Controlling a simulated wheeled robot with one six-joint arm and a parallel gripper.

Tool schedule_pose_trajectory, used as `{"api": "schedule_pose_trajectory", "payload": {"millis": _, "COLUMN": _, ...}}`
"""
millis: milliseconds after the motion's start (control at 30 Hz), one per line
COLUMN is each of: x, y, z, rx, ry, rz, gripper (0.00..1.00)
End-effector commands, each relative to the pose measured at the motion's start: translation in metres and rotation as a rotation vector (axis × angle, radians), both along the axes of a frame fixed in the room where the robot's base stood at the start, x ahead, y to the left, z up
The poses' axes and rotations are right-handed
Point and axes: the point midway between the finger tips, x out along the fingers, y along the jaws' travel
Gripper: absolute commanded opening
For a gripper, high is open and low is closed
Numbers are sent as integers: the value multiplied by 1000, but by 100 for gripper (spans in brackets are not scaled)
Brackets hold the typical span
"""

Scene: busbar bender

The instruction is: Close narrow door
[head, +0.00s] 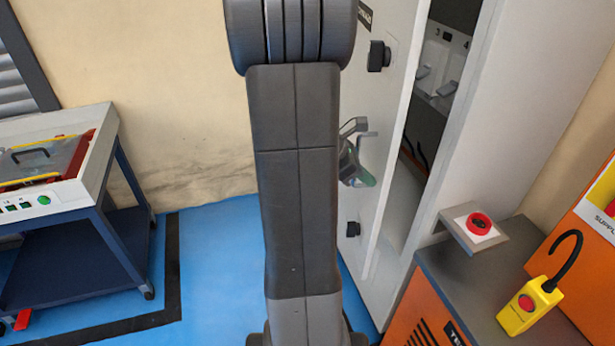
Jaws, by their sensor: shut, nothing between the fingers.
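The narrow door (388,130) is a tall white panel on the right of my arm in the head view. It stands ajar, and a dark gap shows between its edge and the white cabinet (505,130). Black knobs (378,56) sit on its outer face, one high and one low (353,229). My gripper (364,135) is shut and empty, in front of the door's outer face between the two knobs. My arm hides part of the gripper and the door's left side. I cannot tell whether the gripper touches the door.
Inside the gap are grey switches (437,70). At lower right, an orange and grey cabinet (465,290) carries a red button (480,222) and a yellow hooked control box (530,305). A blue cart (75,250) stands at left. Blue floor (220,250) is clear between cart and arm.

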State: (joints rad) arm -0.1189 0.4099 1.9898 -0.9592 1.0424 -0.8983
Motion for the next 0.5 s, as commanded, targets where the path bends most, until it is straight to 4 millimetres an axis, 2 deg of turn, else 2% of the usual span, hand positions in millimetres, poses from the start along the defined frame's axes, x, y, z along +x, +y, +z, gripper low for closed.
{"api": "schedule_pose_trajectory", "payload": {"millis": 33, "x": -1, "y": -15, "z": -2, "rx": 0, "ry": -1, "rz": 12, "gripper": 0}}
{"api": "schedule_pose_trajectory", "payload": {"millis": 200, "x": 2, "y": -55, "z": -2, "rx": 0, "ry": -1, "rz": 86, "gripper": 0}}
{"api": "schedule_pose_trajectory", "payload": {"millis": 500, "x": 13, "y": -108, "z": -1, "rx": 0, "ry": -2, "rz": 190, "gripper": 0}}
